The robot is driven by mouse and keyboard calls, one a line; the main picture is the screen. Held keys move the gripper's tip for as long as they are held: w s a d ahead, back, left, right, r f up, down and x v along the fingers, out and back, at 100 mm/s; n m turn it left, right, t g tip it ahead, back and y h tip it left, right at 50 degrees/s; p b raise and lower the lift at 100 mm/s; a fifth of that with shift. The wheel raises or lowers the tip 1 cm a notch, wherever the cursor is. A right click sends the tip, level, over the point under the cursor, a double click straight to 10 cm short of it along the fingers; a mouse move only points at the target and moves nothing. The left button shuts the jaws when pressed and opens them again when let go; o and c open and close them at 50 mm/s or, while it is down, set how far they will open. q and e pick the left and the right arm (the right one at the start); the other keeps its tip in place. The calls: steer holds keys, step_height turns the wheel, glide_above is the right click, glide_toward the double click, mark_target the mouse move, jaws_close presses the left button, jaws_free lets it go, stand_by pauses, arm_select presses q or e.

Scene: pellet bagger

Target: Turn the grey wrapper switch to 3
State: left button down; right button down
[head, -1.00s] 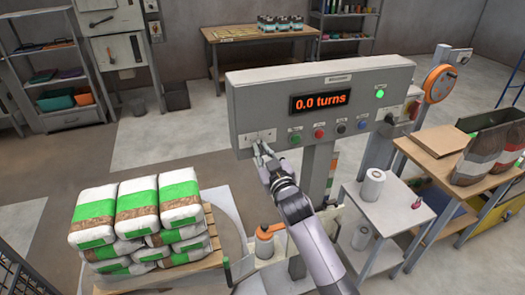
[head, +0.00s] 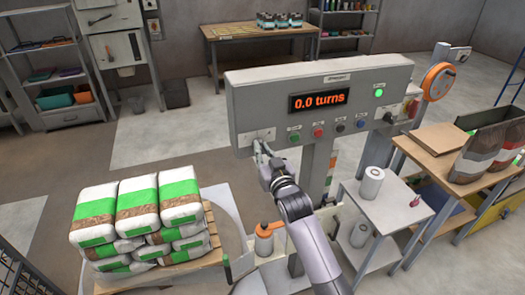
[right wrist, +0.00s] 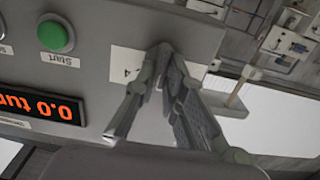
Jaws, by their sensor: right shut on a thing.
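The grey control panel (head: 245,105) carries a white switch plate (head: 262,134) at its lower left. My right gripper (head: 260,148) is at this plate, with its fingers closed together. In the right wrist view my right gripper (right wrist: 170,62) has its fingertips against the white plate (right wrist: 124,65), where a "4" can be read. It is shut on the grey wrapper switch, which the fingers hide. The switch position cannot be read. My left gripper is not in view.
The panel display (head: 319,99) reads 0.0 turns. The green start button (head: 295,138) sits just right of the plate, beside several other buttons. Stacked bags (head: 137,210) stand at the lower left. A small white table (head: 392,198) is at the right.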

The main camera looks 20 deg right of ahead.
steer(key=c, duration=1.7)
jaws_free()
steer(key=shift+o, duration=0.2)
steer(key=s, duration=1.2)
steer(key=shift+d, duration=0.25)
